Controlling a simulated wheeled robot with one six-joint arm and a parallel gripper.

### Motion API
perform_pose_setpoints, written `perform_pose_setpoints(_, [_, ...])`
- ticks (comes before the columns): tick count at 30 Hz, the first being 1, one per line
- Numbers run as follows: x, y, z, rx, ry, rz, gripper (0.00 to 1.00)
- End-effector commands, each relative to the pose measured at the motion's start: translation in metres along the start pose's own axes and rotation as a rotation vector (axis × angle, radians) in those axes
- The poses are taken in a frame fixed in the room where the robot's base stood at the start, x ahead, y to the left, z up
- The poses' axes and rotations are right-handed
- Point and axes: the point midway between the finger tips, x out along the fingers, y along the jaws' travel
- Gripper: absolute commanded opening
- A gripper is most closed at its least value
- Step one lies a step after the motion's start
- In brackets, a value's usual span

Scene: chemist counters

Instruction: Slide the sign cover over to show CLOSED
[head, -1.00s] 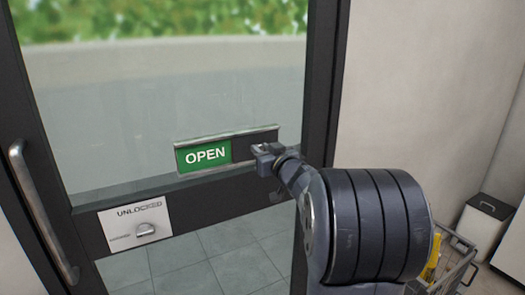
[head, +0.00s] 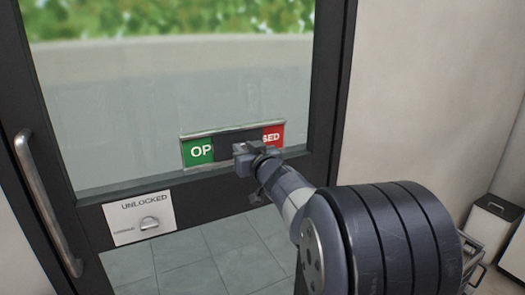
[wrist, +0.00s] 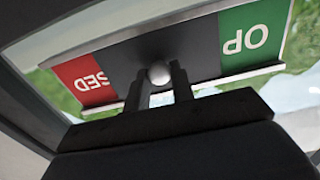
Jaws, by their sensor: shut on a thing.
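The sign on the glass door has a metal frame (head: 232,129). Its dark sliding cover (head: 238,137) stands in the middle. To its left, the green panel (head: 197,153) shows "OP"; to its right, the red panel (head: 273,135) shows "SED". In the wrist view the sign is upside down, with the cover (wrist: 196,45) between the red panel (wrist: 92,82) and the green panel (wrist: 254,38). My gripper (head: 241,152) is at the cover's lower part. In the wrist view its two fingers are shut on the cover's pale round knob (wrist: 158,73).
A long vertical door handle (head: 45,205) is at the left. A white bin (head: 493,228) and a wire basket stand at the lower right.

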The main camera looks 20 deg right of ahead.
Motion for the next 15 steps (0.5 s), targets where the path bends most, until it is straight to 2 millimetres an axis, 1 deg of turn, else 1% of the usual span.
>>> perform_pose_setpoints(1, [0.0,-0.015,0.004,-0.001,0.003,-0.007,0.0])
perform_pose_setpoints(6, [0.0,-0.046,0.005,-0.001,0.003,-0.006,0.0])
perform_pose_setpoints(10, [0.0,-0.065,0.004,-0.001,0.004,-0.004,0.0])
perform_pose_setpoints(15, [0.0,-0.079,0.003,-0.001,0.001,-0.002,0.0])
